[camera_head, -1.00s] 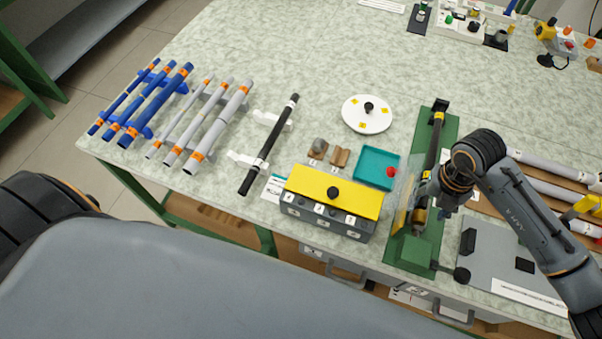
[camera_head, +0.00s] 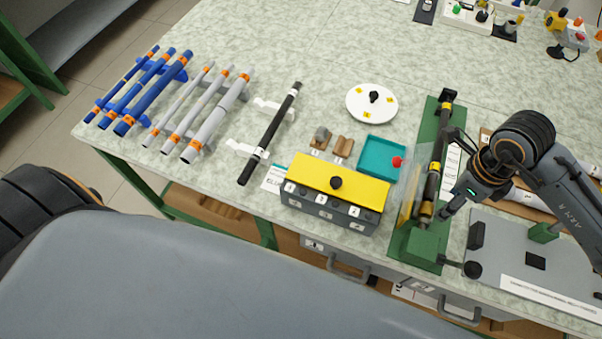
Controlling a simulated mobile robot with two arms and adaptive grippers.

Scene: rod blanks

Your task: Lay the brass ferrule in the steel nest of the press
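The press is a green bench fixture (camera_head: 411,247) at the right of the table, with a dark rod running along it. The brass ferrule (camera_head: 426,211) shows as a gold-brown piece at the near end of that rod, low in the press. The steel nest is not clearly distinguishable beneath it. My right gripper (camera_head: 449,176) is just right of the press, its fingers apart and empty, clear of the ferrule. My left gripper is out of view.
A yellow-topped grey box (camera_head: 335,182) and a teal tray (camera_head: 372,170) stand left of the press. A clear upright panel borders the press's left side. A black rod (camera_head: 268,138) lies on white supports. Blue and grey rods lie at far left.

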